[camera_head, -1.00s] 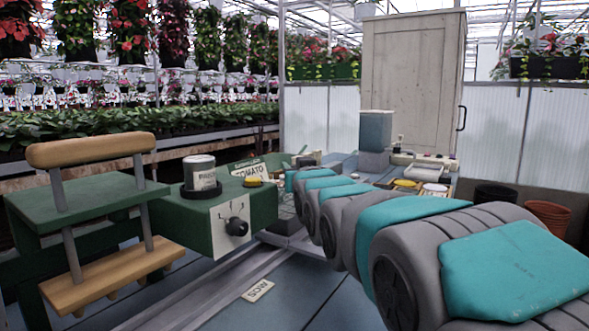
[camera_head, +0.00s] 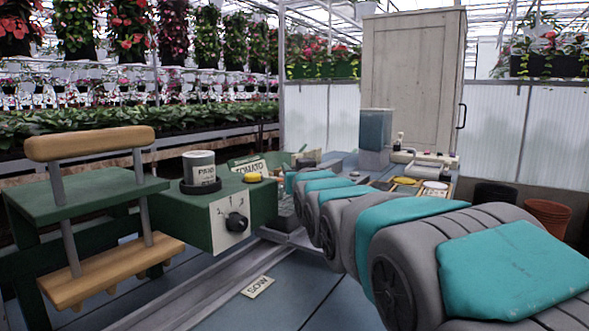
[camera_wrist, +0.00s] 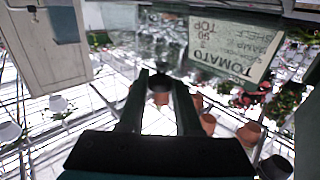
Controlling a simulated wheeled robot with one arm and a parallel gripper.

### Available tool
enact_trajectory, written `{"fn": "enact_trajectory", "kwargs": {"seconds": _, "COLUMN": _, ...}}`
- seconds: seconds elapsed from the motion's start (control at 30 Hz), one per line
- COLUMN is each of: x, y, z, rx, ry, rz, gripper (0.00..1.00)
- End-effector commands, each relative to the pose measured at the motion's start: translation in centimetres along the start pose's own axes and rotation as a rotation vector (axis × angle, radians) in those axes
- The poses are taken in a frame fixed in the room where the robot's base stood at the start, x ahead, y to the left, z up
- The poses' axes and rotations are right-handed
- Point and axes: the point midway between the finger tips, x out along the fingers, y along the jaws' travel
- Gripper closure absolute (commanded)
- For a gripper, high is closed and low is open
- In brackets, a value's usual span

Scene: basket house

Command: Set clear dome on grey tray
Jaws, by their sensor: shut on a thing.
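In the wrist view, the two dark fingers of my gripper (camera_wrist: 160,82) point up the picture. A see-through, blurry-looking piece, which I take to be the clear dome (camera_wrist: 162,38), shows at the fingertips, and the gripper is shut on it. Its full outline is hard to make out against the background. In the head view, my arm reaches away toward the green bench and hides most of the gripper and what it holds. I cannot pick out the grey tray with certainty.
A green bench part with a knob (camera_head: 237,222) carries a paint tin (camera_head: 199,168) and yellow button (camera_head: 252,177). A TOMATO card (camera_head: 247,166) stands behind. A SOW label (camera_head: 258,287) lies on the blue surface. Pots (camera_head: 547,218) stand right.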

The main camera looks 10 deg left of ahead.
Motion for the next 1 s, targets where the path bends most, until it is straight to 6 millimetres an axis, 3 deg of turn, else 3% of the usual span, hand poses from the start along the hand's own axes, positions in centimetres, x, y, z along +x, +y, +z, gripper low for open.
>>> {"fn": "enact_trajectory", "kwargs": {"seconds": 0.47, "x": -0.01, "y": 0.0, "z": 0.35, "rx": 0.0, "ry": 0.001, "rz": 0.0, "gripper": 1.0}}
{"fn": "enact_trajectory", "kwargs": {"seconds": 0.5, "x": -0.01, "y": 0.0, "z": 0.35, "rx": 0.0, "ry": 0.001, "rz": 0.0, "gripper": 0.65}}
{"fn": "enact_trajectory", "kwargs": {"seconds": 0.8, "x": -0.01, "y": 0.0, "z": 0.35, "rx": 0.0, "ry": 0.001, "rz": 0.0, "gripper": 0.32}}
{"fn": "enact_trajectory", "kwargs": {"seconds": 1.0, "x": 0.0, "y": 0.0, "z": 0.35, "rx": 0.0, "ry": 0.001, "rz": 0.0, "gripper": 0.29}}
